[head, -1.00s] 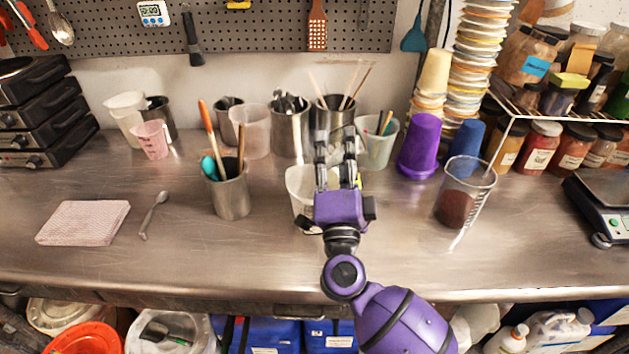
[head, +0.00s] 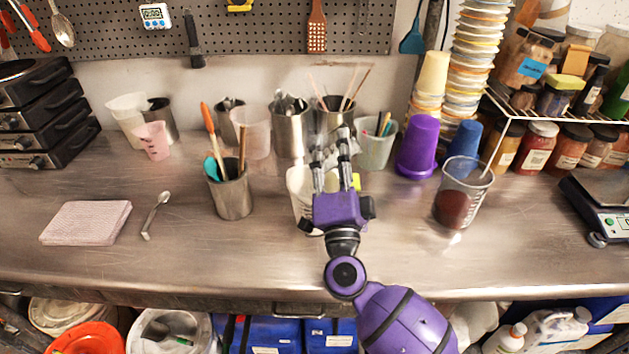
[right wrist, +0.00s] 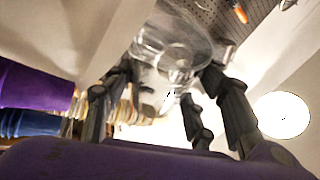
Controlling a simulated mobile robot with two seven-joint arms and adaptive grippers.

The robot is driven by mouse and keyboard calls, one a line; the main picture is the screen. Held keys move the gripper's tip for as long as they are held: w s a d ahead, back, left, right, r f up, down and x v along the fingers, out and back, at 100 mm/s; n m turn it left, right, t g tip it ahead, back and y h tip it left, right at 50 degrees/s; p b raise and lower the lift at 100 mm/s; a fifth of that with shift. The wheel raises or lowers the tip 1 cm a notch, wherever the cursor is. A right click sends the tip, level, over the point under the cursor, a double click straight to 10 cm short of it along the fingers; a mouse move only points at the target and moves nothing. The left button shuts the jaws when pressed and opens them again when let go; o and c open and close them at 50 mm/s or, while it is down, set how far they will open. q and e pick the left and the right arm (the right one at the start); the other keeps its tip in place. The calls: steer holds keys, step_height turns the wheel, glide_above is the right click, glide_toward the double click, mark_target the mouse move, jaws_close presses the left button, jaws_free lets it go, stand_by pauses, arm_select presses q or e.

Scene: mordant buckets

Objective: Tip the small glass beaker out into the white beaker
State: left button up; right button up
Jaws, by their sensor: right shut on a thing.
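My right gripper (head: 331,150) is held over the middle of the steel table, its fingers pointing away toward the back. It is shut on the small glass beaker, which is clear and shows between the fingers in the right wrist view (right wrist: 172,55). In the head view the glass is hard to make out against the metal pots. I cannot tell its contents or its exact tilt. The white beaker (head: 298,187) stands on the table below and behind the gripper, mostly hidden by it. My left gripper is out of view.
A steel pot of tools (head: 232,195) stands left of the white beaker. Steel pots (head: 289,140) and a pale container (head: 375,150) stand behind. A purple cup (head: 416,150) and a beaker of dark red-brown stuff (head: 455,207) are at right.

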steer(key=shift+s+a, duration=0.1)
steer(key=shift+a, duration=0.2)
steer(key=shift+d+r+n, duration=0.1)
steer(key=shift+n, duration=0.2)
steer(key=shift+a+n, duration=0.25)
steer(key=shift+n, duration=0.05)
steer(key=shift+d+y, duration=0.1)
steer(key=shift+y, duration=0.3)
steer(key=shift+d+r+n, duration=0.1)
steer(key=shift+n, duration=0.2)
steer(key=shift+p, duration=0.3)
